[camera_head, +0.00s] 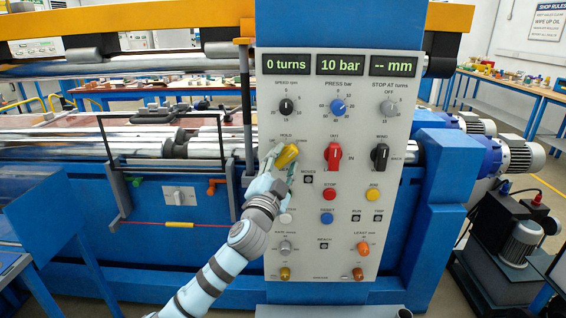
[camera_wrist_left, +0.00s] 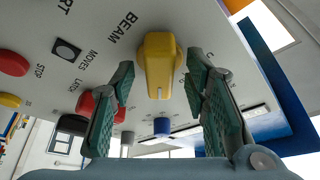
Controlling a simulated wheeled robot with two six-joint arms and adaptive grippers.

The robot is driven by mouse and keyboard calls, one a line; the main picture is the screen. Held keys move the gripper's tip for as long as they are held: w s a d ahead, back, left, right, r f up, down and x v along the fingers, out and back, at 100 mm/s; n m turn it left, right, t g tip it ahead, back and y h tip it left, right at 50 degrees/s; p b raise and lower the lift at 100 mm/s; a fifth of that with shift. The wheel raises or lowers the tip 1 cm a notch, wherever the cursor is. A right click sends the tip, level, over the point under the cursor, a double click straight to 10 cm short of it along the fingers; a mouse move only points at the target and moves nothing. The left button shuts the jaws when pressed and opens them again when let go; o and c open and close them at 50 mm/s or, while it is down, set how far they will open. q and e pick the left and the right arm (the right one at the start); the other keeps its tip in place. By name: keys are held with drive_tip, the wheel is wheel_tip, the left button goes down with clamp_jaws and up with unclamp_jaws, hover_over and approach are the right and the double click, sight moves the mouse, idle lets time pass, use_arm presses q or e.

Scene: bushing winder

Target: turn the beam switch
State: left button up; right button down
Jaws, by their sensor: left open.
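The beam switch is a yellow knob (camera_head: 288,156) on the left side of the grey control panel (camera_head: 309,212). In the left wrist view the yellow knob (camera_wrist_left: 158,62) sits under the printed word BEAM. My left gripper (camera_head: 280,161) is at the knob in the head view and covers part of the panel around it. In the left wrist view the open fingers (camera_wrist_left: 161,78) stand one on each side of the knob, with narrow gaps; I see no clear contact. The knob's pointer setting is hard to read. My right gripper is not in view.
A red switch (camera_head: 333,155) and a black switch (camera_head: 380,156) stand to the right on the panel. Above are a black speed knob (camera_head: 286,107) and a blue press knob (camera_head: 337,106). A red stop button (camera_head: 329,194) and a blue button (camera_head: 327,218) lie below.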

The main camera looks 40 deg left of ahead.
use_arm(q)
drive_tip(key=shift+c, duration=0.4)
clamp_jaws()
drive_tip(key=shift+f+n+b, duration=0.2)
drive_tip(key=shift+n+b, duration=0.2)
drive_tip(key=shift+b, duration=0.4)
drive_tip(key=n+y+b, duration=0.1)
drive_tip(key=n+b, duration=0.2)
drive_tip(key=n+y+b, duration=0.2)
drive_tip(key=n+b, duration=0.1)
drive_tip(key=n+g+y+b, duration=0.1)
drive_tip(key=n+b, duration=0.2)
drive_tip(key=b, duration=0.1)
drive_tip(key=shift+w+d+f+y, duration=0.15)
drive_tip(key=shift+d+f+y, duration=0.05)
drive_tip(key=shift+y, duration=0.1)
drive_tip(key=shift+r+n+g+y+b, duration=0.15)
drive_tip(key=shift+n+g+y+b, duration=0.4)
drive_tip(key=shift+n+b, duration=0.7)
drive_tip(key=shift+o, duration=0.4)
unclamp_jaws()
drive_tip(key=shift+r, duration=0.1)
